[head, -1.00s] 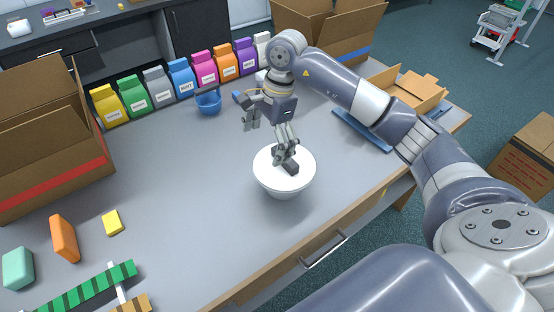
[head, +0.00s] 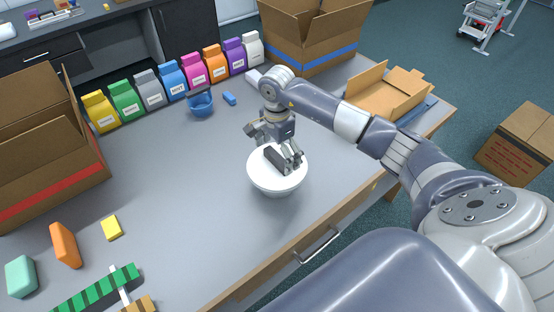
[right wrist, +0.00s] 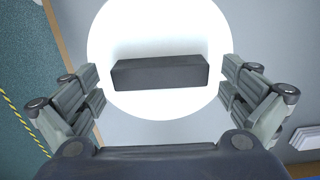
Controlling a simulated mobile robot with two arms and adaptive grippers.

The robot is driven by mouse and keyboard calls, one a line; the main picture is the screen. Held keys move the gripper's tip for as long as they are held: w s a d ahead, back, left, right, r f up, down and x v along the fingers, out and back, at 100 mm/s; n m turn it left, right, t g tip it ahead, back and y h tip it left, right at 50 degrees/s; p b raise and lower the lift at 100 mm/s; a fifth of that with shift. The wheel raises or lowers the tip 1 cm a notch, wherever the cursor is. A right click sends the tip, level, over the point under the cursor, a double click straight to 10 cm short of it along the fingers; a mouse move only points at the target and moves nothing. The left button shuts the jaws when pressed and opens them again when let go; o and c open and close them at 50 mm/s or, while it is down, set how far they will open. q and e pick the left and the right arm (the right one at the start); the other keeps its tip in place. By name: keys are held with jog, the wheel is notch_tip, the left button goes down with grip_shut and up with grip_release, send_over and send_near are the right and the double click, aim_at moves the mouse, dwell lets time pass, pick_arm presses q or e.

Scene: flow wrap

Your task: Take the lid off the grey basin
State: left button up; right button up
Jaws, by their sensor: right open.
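The grey basin (head: 278,190) stands upright on the table near its front edge. Its round white lid (head: 257,172) covers the top, and a dark bar handle (head: 276,160) lies across the lid. The lid (right wrist: 160,40) and the handle (right wrist: 160,72) also show in the right wrist view. My right gripper (head: 284,155) is open just above the lid. In the right wrist view its fingers (right wrist: 161,88) stand to either side of the handle, with gaps at both ends. My left gripper is out of view.
Coloured pouches (head: 172,78) line the back of the table, with a blue scoop-like cup (head: 201,106) in front. Open cartons stand at the left (head: 40,150) and back right (head: 310,45). Small blocks, one orange (head: 66,245), lie front left. The table left of the basin is clear.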

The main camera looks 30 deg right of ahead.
jog(key=shift+f, duration=0.65)
jog(key=c, duration=1)
jog(key=shift+r, duration=0.1)
